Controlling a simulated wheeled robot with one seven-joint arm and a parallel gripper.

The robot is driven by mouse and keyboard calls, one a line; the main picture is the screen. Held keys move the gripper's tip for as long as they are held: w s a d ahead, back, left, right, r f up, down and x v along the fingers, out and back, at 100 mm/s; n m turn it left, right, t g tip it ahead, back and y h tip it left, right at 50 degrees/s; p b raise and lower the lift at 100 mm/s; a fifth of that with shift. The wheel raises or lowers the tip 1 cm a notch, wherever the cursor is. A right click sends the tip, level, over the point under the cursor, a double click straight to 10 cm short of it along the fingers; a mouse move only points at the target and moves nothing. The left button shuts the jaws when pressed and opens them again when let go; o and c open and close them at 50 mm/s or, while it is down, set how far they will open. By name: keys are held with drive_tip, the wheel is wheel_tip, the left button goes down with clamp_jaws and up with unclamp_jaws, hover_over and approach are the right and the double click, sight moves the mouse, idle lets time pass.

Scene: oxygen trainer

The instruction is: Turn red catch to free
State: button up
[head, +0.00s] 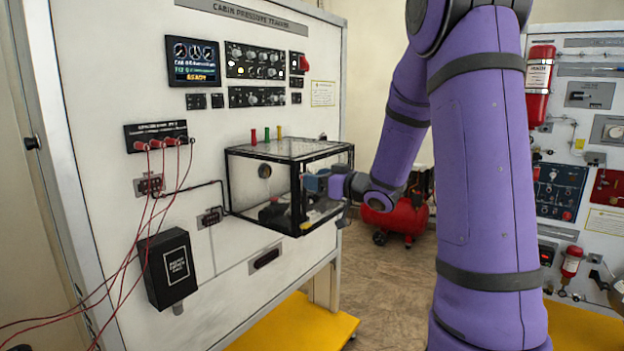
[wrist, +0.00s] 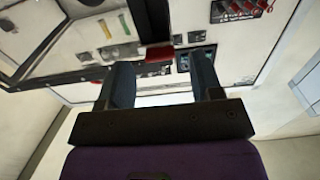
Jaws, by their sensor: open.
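The red catch (wrist: 159,54) shows in the wrist view at the dark frame edge of the clear box, in the gap between my fingertips. I cannot tell if either finger touches it. My gripper (wrist: 161,76) is open, with one dark finger to each side of the catch in the picture. In the head view my gripper (head: 317,184) is at the right-hand side of the clear, black-framed box (head: 262,158) on the white panel. The catch cannot be made out in the head view.
Red leads (head: 158,190) hang at the panel's left, above a black box (head: 168,268). A red compressor tank (head: 400,215) stands on the floor behind my arm. A second panel (head: 590,130) is at right.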

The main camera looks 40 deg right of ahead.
drive_tip(key=shift+x, duration=1)
drive_tip(key=c, duration=0.9)
drive_tip(key=shift+c, duration=0.2)
